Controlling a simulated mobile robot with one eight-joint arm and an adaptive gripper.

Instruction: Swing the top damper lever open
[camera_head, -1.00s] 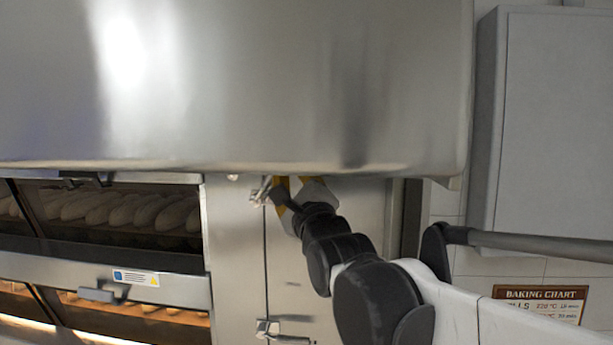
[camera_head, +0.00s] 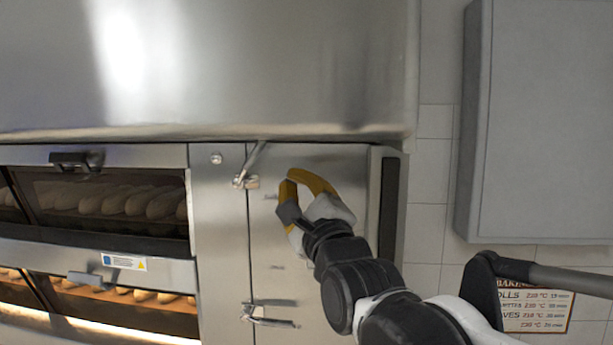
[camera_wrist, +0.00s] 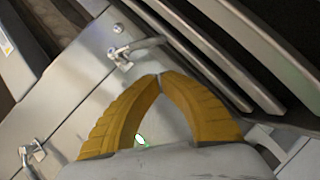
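The top damper lever (camera_head: 254,163) is a thin metal handle on a small bracket at the seam of the steel side panel, just under the hood. It tilts up and to the right in the head view. It also shows in the wrist view (camera_wrist: 147,43), beyond my fingertips. My gripper (camera_head: 288,176) has yellow fingers and is to the right of the lever, apart from it. In the wrist view the fingertips (camera_wrist: 160,76) meet with nothing between them. A lower lever (camera_head: 270,321) lies nearly level, pointing right; it also shows in the wrist view (camera_wrist: 36,152).
The large steel hood (camera_head: 210,70) overhangs just above the top lever. Oven decks with bread (camera_head: 130,205) are at the left. A grey wall cabinet (camera_head: 535,120) and a baking chart (camera_head: 537,310) are at the right. A dark vertical strip (camera_head: 389,207) edges the panel.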

